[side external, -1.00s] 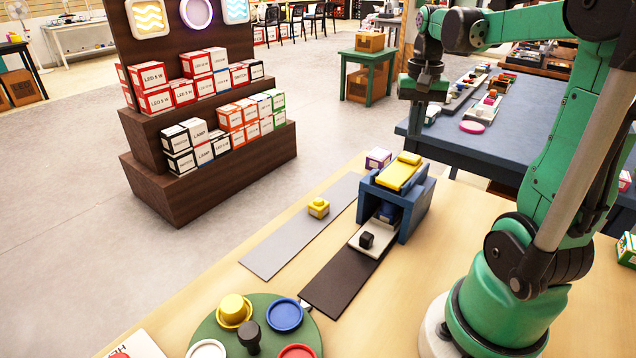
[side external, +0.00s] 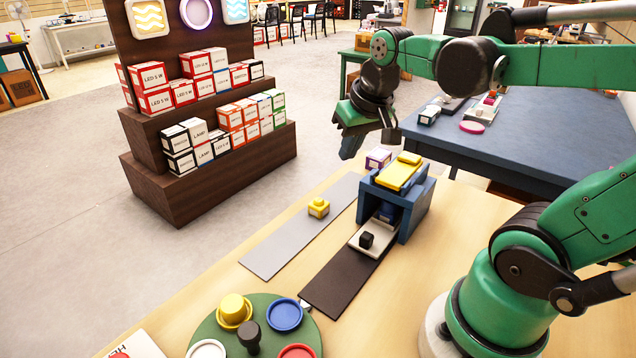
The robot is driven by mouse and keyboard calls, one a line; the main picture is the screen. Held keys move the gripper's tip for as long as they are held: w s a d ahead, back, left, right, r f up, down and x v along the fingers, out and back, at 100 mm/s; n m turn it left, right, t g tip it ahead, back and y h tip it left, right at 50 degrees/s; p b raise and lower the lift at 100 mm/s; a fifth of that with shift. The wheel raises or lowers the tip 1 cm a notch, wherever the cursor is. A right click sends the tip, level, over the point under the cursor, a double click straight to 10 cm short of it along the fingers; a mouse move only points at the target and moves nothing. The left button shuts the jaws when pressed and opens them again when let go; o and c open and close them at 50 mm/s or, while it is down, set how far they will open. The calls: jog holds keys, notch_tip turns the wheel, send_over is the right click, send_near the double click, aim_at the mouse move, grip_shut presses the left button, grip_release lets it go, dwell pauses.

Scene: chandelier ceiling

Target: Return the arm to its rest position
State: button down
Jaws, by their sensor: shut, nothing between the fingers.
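My green arm reaches in from the right. My gripper (side external: 366,146) hangs in the air at the upper middle, its fingers pointing down and a little left. It appears shut and empty, apart from every object. Below and to its right on the wooden table (side external: 455,232) stands a blue frame (side external: 415,215) with a yellow block (side external: 399,173) on top. A light tray with a black knob (side external: 366,240) sticks out of the frame's front.
A green round tray (side external: 222,337) holds coloured dishes. A small purple-and-white box (side external: 378,159) stands behind the frame. A blue table (side external: 540,130) is at the right.

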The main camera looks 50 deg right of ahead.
jog(key=a+f+n+t+y, duration=0.1)
jog(key=a+f+n+t, duration=0.1)
jog(key=a, duration=0.6)
jog(key=n+t, duration=0.1)
jog(key=n, duration=0.1)
jog(key=shift+s+a+f+n, duration=0.15)
jog(key=shift+a+f+n, duration=0.05)
jog(key=shift+a+n, duration=0.1)
